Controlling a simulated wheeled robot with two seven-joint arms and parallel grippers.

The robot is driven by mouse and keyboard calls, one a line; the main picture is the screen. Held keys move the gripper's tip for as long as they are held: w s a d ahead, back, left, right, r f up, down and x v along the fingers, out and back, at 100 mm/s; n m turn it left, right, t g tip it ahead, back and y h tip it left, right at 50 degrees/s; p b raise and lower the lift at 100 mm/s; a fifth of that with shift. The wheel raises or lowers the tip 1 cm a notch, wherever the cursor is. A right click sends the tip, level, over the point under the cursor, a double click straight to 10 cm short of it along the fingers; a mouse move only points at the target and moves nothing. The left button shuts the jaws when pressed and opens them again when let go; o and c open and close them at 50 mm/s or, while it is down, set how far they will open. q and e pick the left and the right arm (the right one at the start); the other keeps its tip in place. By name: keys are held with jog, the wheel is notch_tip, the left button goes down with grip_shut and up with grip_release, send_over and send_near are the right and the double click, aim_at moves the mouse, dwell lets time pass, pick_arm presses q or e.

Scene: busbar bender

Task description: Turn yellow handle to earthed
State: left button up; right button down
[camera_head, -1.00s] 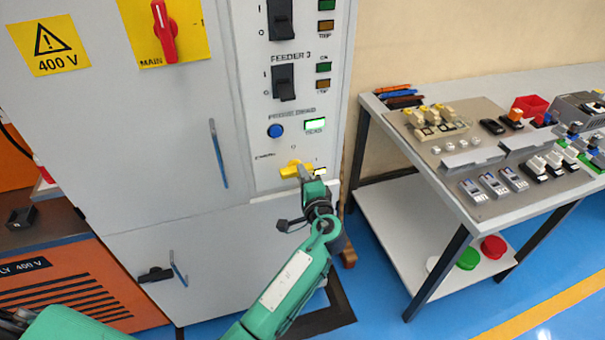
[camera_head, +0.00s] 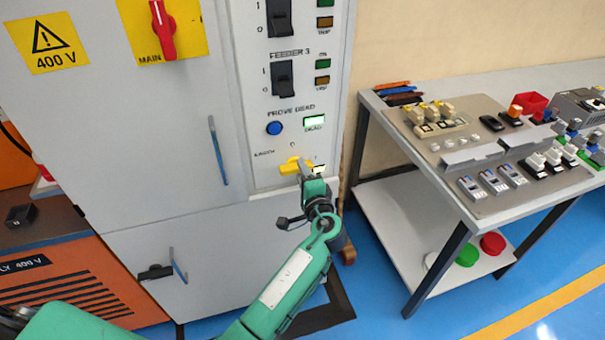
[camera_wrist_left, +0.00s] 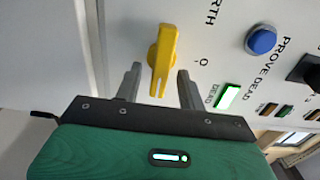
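The yellow handle (camera_head: 289,166) sits low on the grey cabinet's control strip, below the lit green DEAD lamp (camera_head: 314,122). My left gripper (camera_head: 306,173) is at the handle in the head view. In the left wrist view my left gripper (camera_wrist_left: 159,73) is open, one finger on each side of the handle's end, with visible gaps. My right gripper is not in view.
The blue PROVE DEAD button (camera_head: 274,128) and the black feeder switch (camera_head: 282,78) are above the handle. A red MAIN switch (camera_head: 163,30) is at upper left. A workbench (camera_head: 455,190) with parts stands to the right. Blue floor (camera_head: 385,300) is clear between.

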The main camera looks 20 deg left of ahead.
pick_arm(q)
jog(key=b+v, duration=0.2)
jog(key=v, duration=1.1)
jog(key=shift+s+d, duration=0.2)
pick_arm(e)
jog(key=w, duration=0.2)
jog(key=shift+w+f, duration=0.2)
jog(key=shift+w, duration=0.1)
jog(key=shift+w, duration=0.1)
